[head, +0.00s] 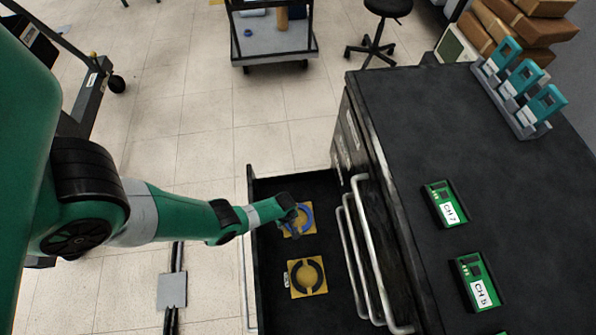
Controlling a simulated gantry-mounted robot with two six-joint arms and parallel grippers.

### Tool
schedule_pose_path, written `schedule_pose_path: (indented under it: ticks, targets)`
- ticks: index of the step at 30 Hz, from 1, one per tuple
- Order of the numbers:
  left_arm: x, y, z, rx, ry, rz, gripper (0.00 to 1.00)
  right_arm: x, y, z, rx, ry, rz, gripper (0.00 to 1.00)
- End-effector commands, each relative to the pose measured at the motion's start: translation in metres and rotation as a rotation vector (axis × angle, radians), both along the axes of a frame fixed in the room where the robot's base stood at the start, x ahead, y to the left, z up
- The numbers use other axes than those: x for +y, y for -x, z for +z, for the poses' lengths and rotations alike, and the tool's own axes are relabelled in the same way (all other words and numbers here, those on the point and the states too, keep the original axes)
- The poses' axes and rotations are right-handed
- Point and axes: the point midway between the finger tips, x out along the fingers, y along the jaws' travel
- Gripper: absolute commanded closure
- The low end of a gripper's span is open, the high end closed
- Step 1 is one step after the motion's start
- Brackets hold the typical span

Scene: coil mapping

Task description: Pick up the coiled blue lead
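The coiled blue lead (308,216) lies on a yellow square in the open black drawer (275,188), towards its far end. My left gripper (292,218) reaches in from the left and is over the coil, covering its left part. Its fingers are small and dark here, so I cannot tell whether they are open or touch the lead. A coiled black lead (319,276) lies on another yellow square nearer the front of the drawer, with a small white label beside it. My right gripper is not in view.
The black cabinet top (420,125) carries green devices labelled CH 7 (445,204) and CH 5 (477,282). A grey rack (515,110) with teal handheld units stands at the back right. Metal handles (366,245) run along the drawer's right side. A cart (272,40) stands behind.

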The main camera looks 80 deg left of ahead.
Motion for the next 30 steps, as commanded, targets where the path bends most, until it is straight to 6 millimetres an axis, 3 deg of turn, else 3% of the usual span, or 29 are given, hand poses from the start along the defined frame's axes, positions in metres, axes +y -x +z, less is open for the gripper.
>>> schedule_pose_path:
  ticks: [1,6,8,22,26,30]
  targets:
    - [0.0,0.0,0.0,0.0,0.0,0.0,0.61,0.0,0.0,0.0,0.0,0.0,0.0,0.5]
    - [0.0,0.0,0.0,0.0,0.0,0.0,0.92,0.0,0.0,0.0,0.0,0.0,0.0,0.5]
    - [0.0,0.0,0.0,0.0,0.0,0.0,1.0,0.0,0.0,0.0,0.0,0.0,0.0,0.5]
    - [0.0,0.0,0.003,0.0,0.0,0.0,1.0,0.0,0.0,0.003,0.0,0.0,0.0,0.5]
    - [0.0,0.0,0.018,-0.002,-0.001,0.0,1.0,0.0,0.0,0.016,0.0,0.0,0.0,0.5]
    - [0.0,0.0,0.047,-0.001,0.0,0.0,1.0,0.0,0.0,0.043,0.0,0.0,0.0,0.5]
